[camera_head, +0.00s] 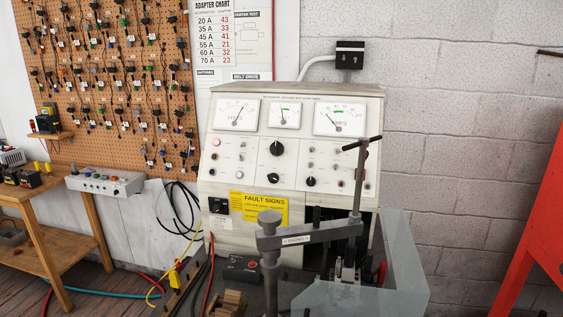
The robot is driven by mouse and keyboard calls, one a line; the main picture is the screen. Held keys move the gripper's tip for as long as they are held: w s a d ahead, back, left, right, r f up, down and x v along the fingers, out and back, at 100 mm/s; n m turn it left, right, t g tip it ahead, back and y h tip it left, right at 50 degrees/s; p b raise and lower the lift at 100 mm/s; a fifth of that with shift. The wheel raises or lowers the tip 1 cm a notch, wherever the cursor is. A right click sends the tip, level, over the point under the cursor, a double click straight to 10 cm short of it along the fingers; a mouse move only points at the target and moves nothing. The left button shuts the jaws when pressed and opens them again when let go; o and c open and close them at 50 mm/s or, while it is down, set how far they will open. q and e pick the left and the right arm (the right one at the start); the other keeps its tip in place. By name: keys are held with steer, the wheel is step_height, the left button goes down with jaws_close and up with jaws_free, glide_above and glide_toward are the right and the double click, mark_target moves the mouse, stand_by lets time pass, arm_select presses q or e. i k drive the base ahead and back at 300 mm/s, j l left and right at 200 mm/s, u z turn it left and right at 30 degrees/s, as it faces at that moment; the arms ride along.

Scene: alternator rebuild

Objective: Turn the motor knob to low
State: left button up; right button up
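The alternator test bench (230,140) stands against the wall in the middle of the head view. A large black knob (277,148) sits at the centre of its panel. Smaller black knobs sit lower, one left of centre (282,181) and one to its right (310,181). Their labels are too small to read, so I cannot tell which is the motor knob or its setting. Another black dial (219,206) is at the lower left beside the yellow fault signs label (258,208). Neither of my grippers is in view.
A grey swing clamp arm (300,237) with a T-handle (362,144) stands in front of the bench's right side. A clear guard (405,260) is at lower right. A red frame (535,225) is far right. A wooden table (30,193) is left. Cables hang between.

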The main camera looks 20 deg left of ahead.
mark_target(273, 178)
steer(key=k+j+u, duration=0.15)
steer(key=j+u, duration=0.2)
steer(key=k+j+u, duration=0.15)
steer(key=u, duration=0.25)
steer(key=j+u, duration=0.35)
steer(key=j, duration=0.15)
steer(key=k, duration=0.1)
